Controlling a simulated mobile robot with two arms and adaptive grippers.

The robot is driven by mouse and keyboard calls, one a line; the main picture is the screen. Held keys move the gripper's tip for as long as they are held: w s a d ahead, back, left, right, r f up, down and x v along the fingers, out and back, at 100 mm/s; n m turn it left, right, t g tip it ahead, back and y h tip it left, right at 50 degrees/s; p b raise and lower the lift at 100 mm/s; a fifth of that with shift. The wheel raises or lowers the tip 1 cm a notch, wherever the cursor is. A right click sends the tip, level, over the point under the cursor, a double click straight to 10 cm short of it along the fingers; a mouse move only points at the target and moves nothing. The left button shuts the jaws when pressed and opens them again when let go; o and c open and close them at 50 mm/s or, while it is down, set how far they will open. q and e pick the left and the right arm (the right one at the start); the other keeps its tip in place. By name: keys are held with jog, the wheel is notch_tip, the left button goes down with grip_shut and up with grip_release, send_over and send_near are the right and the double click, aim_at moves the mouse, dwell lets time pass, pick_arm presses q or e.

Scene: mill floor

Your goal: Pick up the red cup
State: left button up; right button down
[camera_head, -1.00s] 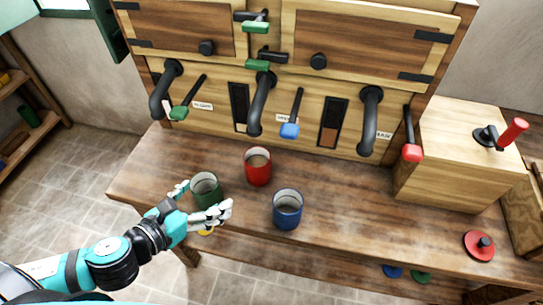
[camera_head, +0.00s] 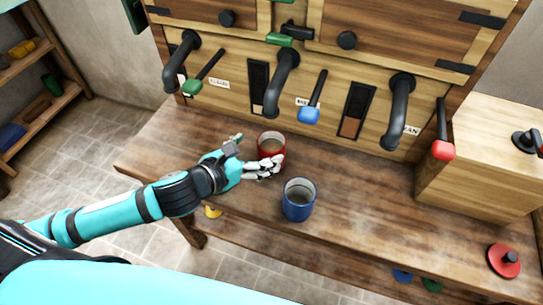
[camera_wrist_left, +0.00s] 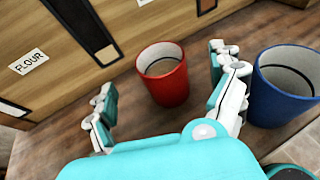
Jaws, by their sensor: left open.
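The red cup (camera_head: 272,141) stands upright on the wooden counter. In the head view, my left gripper's white fingers cover its lower front. My left gripper (camera_head: 257,151) is open, with one finger in front of the cup and the other to its left. In the left wrist view, the red cup (camera_wrist_left: 164,80) stands between the spread fingers of the gripper (camera_wrist_left: 163,78), with gaps on both sides. The blue cup (camera_head: 299,198) stands in front and to the right; in the wrist view (camera_wrist_left: 275,102) it is just beyond the right finger. My right gripper is not in view.
The mill cabinet with black spouts (camera_head: 282,84) and a blue-tipped lever (camera_head: 311,108) rises behind the cup. The counter (camera_head: 400,220) between is clear.

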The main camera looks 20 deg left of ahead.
aim_at(280, 140)
pick_arm(q)
jog(key=shift+x, duration=1.1)
jog(key=x, duration=0.3)
jog(key=shift+w+f, duration=0.15)
jog(key=shift+f, duration=0.15)
jog(key=shift+w+d+f, duration=0.25)
jog(key=shift+w, duration=0.2)
jog(key=c, duration=1.8)
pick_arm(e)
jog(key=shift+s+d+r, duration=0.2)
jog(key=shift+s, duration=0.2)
